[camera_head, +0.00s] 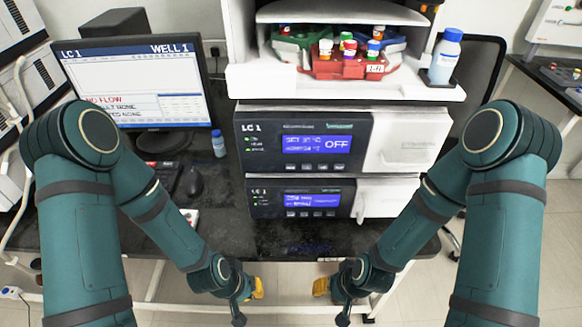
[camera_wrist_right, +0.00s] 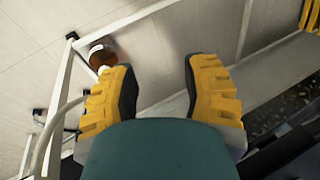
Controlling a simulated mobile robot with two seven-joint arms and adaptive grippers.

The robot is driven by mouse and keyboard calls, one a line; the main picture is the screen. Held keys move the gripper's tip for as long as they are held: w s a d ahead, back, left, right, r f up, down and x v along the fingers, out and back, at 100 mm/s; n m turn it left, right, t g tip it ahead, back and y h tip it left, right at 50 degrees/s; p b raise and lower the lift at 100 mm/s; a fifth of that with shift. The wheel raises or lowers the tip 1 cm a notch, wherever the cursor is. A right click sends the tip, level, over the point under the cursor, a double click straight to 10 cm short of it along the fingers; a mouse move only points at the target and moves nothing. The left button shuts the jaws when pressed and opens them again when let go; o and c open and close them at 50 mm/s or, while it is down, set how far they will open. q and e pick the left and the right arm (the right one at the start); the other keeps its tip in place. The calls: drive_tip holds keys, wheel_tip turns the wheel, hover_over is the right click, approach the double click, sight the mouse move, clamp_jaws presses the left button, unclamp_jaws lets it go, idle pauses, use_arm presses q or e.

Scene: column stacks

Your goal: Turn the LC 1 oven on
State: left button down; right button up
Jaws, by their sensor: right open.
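The LC 1 stack stands on the dark bench in the head view. Its upper LC 1 unit (camera_head: 306,143) has a blue screen (camera_head: 318,144) that reads OFF at right, with small buttons under it and a pale door on the right. A lower LC 1 unit (camera_head: 305,198) also has a lit blue screen; its text is too small to read. My left gripper (camera_head: 257,288) and right gripper (camera_head: 320,287) are low in front of the bench edge, apart from both units. The right gripper is open and empty in the wrist view (camera_wrist_right: 160,75). The left jaw's opening is unclear.
A monitor (camera_head: 138,85) showing NO FLOW stands at left, with a mouse (camera_head: 192,182) and small bottle (camera_head: 218,143) near it. Colourful vial racks (camera_head: 345,66) and a blue-capped bottle (camera_head: 444,57) sit above the stack. A brown bottle (camera_wrist_right: 103,52) shows below the bench.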

clamp_jaws()
idle(1.0)
